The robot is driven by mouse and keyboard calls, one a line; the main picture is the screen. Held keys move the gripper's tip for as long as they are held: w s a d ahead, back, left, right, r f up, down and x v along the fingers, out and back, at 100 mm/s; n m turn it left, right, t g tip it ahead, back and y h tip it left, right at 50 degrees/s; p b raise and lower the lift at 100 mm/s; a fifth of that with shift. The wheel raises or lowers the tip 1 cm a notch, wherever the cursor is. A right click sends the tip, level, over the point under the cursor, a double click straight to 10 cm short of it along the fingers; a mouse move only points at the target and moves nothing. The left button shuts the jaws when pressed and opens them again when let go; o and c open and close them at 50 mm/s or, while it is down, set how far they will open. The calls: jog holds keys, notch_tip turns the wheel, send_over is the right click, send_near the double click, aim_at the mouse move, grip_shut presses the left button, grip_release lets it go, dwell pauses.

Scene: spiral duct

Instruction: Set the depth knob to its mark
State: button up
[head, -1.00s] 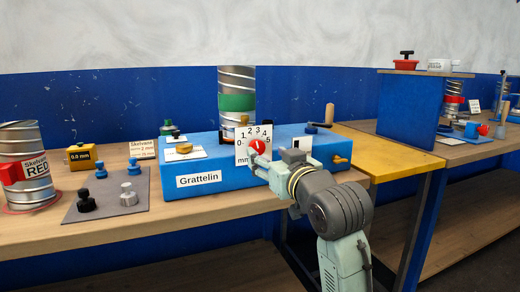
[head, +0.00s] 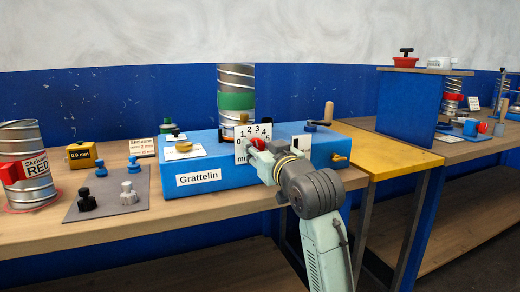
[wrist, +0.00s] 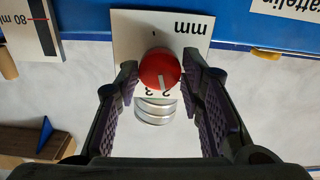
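The depth knob is red with a white pointer line (wrist: 159,68). It sits on a white numbered dial plate marked mm (wrist: 185,45), which appears upside down in the wrist view. The pointer aims down in that view, toward the 2 and 3. In the head view the knob (head: 257,144) is partly covered by my gripper (head: 264,151), at the front of the blue Grattelin box (head: 225,178). In the wrist view my gripper (wrist: 160,78) is open, one finger on each side of the knob, with small gaps. I cannot make out a target mark.
A spiral duct with a green band (head: 236,100) stands behind the box. A grey mat (head: 110,195) with black, grey and blue knobs lies left. A wooden handle (head: 328,112) and a brass knob (head: 339,159) are at the box's right. A yellow table section (head: 385,158) adjoins.

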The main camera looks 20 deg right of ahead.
jog(key=c, duration=0.6)
jog(key=shift+c, duration=0.2)
jog(key=m+p, duration=0.2)
jog(key=shift+r+m, duration=0.1)
jog(key=shift+m, duration=0.3)
jog(key=shift+m+p, duration=1.35)
jog(key=shift+m, duration=0.15)
jog(key=o, duration=1.2)
jog(key=shift+c, duration=0.2)
